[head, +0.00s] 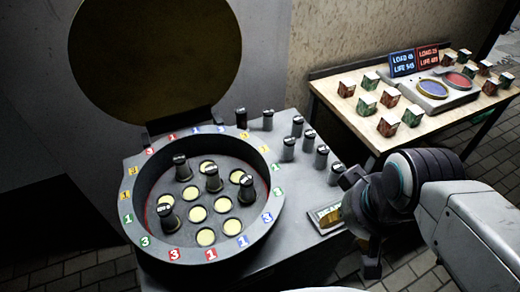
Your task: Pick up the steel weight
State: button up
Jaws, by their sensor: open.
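Several small dark grey cylinders with pale bands on top look like steel weights; I cannot tell which one the task means. Some stand upright on the grey table top, such as one weight (289,149) and another weight (321,158) near its right edge. Others stand inside the round drum (128,205), such as one weight (213,180) near its middle. My gripper (352,220) is at the table's right edge, right of the drum and just in front of the nearest standing weight (337,175). It is open and seems empty. My arm partly hides its fingers.
The drum has a raised rim with coloured number tiles and pale yellow discs inside. A large round lid (155,50) stands open behind it. A labelled plate (325,217) lies beside my gripper. A wooden table (350,112) at the right back holds several small boxes and two signs.

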aim_at(298, 120)
jog(key=k+l+u, duration=0.1)
jog(key=l+u, duration=0.15)
jog(key=l, duration=0.15)
jog(key=k+l+u, duration=0.25)
jog(key=l, duration=0.15)
jog(key=k+l+u, duration=0.1)
jog(key=l+u, duration=0.15)
jog(key=l, duration=0.15)
jog(key=i+l+u, duration=0.15)
jog(key=l+u, duration=0.35)
jog(key=l, duration=0.35)
jog(key=l+u, duration=0.45)
jog(key=l, duration=0.4)
jog(key=i+l+u, duration=0.2)
jog(key=l+u, duration=0.15)
jog(key=l, duration=0.3)
jog(key=l+u, duration=0.2)
jog(key=l, duration=0.15)
